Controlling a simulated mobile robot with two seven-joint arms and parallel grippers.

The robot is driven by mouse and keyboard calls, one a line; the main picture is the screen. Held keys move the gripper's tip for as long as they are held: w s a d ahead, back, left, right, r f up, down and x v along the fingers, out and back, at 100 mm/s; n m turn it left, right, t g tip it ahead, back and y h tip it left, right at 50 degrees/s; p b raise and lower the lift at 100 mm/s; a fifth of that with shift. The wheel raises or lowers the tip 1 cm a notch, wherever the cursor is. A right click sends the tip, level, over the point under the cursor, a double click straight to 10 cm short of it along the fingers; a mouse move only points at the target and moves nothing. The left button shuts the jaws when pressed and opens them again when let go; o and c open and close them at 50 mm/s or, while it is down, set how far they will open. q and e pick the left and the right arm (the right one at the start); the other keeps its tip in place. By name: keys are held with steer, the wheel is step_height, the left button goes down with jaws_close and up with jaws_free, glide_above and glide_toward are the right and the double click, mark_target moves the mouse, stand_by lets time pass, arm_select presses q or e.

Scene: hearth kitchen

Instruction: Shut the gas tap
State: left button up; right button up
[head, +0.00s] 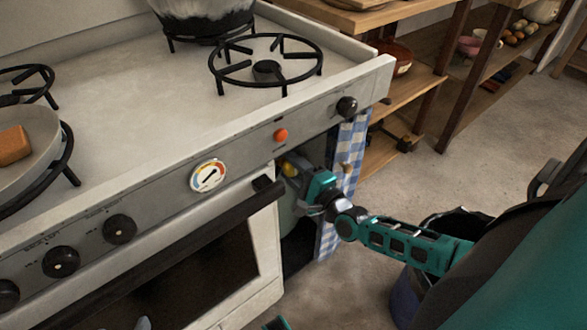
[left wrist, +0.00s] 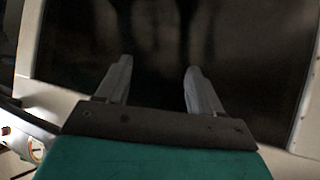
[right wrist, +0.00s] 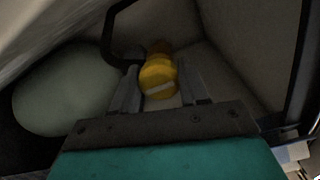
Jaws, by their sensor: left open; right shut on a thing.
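The gas tap shows as a yellow knob (right wrist: 158,76) in the right wrist view, between the fingers of my right gripper (right wrist: 165,85). In the head view the yellow tap (head: 290,168) peeks out at the tip of my right gripper (head: 300,178), inside the open compartment at the stove's right end. The right gripper is shut on the tap. A pale rounded gas bottle (right wrist: 62,90) stands left of it, with a dark hose (right wrist: 112,35) near the tap. My left gripper (left wrist: 157,85) is open and empty, facing the dark oven door glass (left wrist: 155,40).
The stove front carries several black knobs (head: 119,229), a gauge (head: 208,176) and an oven handle (head: 170,249). A blue checked curtain (head: 349,147) hangs right of the compartment. Wooden shelves (head: 405,95) stand beyond.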

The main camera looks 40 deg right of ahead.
steer(key=shift+d, duration=0.25)
steer(key=o, duration=0.8)
steer(key=shift+o, duration=1.3)
steer(key=shift+a, duration=0.1)
steer(key=shift+s, duration=0.1)
steer(key=s+d+p, duration=0.1)
steer(key=s+p, duration=0.1)
steer(key=s, duration=1)
steer(key=shift+s+p, duration=0.35)
